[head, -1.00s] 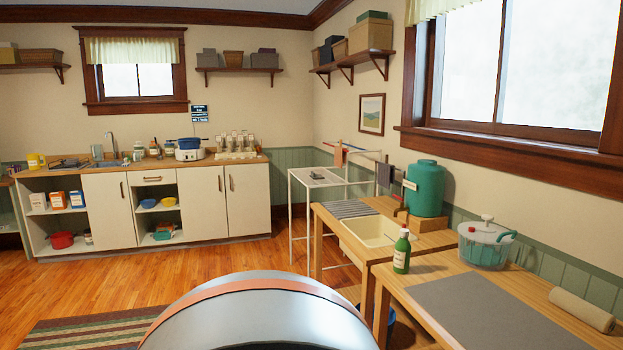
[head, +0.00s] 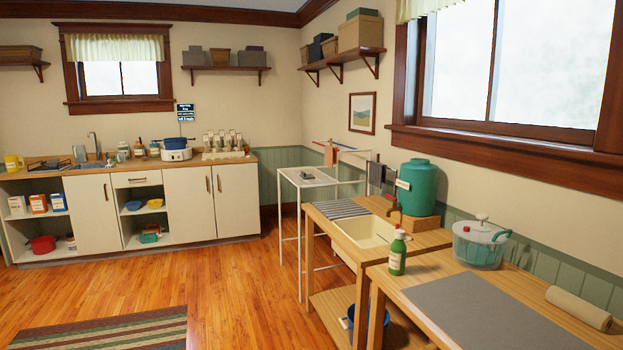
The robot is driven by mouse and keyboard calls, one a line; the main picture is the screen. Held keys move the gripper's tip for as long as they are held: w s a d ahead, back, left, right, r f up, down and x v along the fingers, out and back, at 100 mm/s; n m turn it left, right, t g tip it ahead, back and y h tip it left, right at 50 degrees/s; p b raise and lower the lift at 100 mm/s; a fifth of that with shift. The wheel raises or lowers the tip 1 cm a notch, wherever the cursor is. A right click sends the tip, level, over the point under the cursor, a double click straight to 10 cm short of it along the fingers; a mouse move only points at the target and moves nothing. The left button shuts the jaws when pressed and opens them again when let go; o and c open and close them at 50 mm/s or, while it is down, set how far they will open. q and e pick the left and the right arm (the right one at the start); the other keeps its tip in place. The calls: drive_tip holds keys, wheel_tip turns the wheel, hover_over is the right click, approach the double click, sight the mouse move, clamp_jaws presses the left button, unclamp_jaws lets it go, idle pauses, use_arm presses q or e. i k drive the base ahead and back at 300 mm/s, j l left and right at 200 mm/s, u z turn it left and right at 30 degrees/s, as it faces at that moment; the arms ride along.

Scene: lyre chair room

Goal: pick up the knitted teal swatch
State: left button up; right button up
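I cannot make out a knitted teal swatch for certain in the head view. A clear spinner tub (head: 478,246) with a white lid and teal parts stands on the right bench; I cannot tell what is inside it. A pinkish cloth (head: 331,155) and a dark grey cloth (head: 376,174) hang at the white drying rack (head: 307,178). A small grey item (head: 307,174) lies on the rack's top. Neither of my grippers is in view.
A wooden sink bench (head: 442,238) holds a cream basin (head: 368,238) and a teal water tank (head: 418,188). A green bottle (head: 397,254) and grey mat (head: 487,313) are on the nearer bench (head: 405,292). Wooden floor (head: 240,290) is open left of the benches.

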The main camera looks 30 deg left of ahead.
sight(302, 175)
drive_tip(key=u, duration=0.95)
drive_tip(key=i+j+u, duration=0.25)
drive_tip(key=i, duration=0.7)
drive_tip(key=i+u, duration=0.25)
drive_tip(key=i, duration=0.7)
drive_tip(key=i+z, duration=0.1)
drive_tip(key=i, duration=0.65)
drive_tip(key=i+j+z, duration=0.1)
drive_tip(key=i, duration=0.65)
drive_tip(key=i+j+z, duration=0.15)
drive_tip(key=i+z, duration=0.3)
drive_tip(key=i+j+z, duration=0.3)
drive_tip(key=z, duration=0.15)
drive_tip(key=i+j+z, duration=0.35)
drive_tip(key=z, duration=0.15)
drive_tip(key=i+j+z, duration=0.2)
drive_tip(key=j+z, duration=0.25)
drive_tip(key=j, duration=0.15)
